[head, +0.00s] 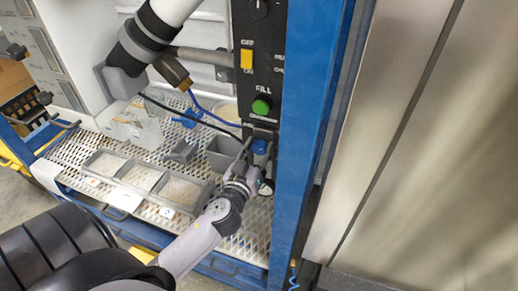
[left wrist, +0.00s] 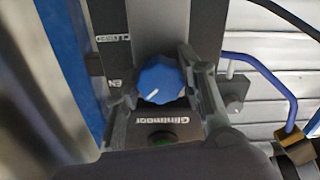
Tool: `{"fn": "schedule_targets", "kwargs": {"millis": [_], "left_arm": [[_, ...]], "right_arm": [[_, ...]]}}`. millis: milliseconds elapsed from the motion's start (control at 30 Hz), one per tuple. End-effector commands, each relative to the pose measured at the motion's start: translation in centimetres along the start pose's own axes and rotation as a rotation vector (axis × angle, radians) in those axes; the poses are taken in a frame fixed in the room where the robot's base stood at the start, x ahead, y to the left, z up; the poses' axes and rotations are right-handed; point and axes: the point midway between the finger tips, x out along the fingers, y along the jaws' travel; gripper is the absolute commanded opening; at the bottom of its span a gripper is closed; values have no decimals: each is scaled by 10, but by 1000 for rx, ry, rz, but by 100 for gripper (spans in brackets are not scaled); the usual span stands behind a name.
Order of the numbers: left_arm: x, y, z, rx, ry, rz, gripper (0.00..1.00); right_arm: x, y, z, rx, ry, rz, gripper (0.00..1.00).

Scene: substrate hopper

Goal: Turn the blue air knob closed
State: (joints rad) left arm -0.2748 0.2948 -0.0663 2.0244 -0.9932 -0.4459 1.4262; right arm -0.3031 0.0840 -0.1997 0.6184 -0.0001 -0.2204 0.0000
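In the head view the knob (head: 260,147) is below the green FILL button, partly behind my gripper. My left gripper (head: 256,158) is at the knob, its fingers spread on either side of it. In the left wrist view the gripper (left wrist: 158,90) straddles the knob; finger contact is unclear. My right gripper is not in view.
A green FILL button (head: 262,105) and a yellow switch (head: 247,59) are above on the panel. A blue post (head: 305,130) stands close on the right. A divided tray (head: 140,178) sits on the mesh shelf to the left. A blue tube (left wrist: 262,70) runs beside the panel.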

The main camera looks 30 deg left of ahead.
Motion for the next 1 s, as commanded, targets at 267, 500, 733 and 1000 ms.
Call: {"fn": "schedule_targets", "kwargs": {"millis": [267,500,733,1000], "left_arm": [[0,0,0,0,0,1,15],[0,0,0,5,1,1,9],[0,0,0,72,1,1,9],[0,0,0,269,2,0,9]], "right_arm": [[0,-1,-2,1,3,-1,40],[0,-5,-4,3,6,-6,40],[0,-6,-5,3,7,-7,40],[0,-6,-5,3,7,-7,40]]}}
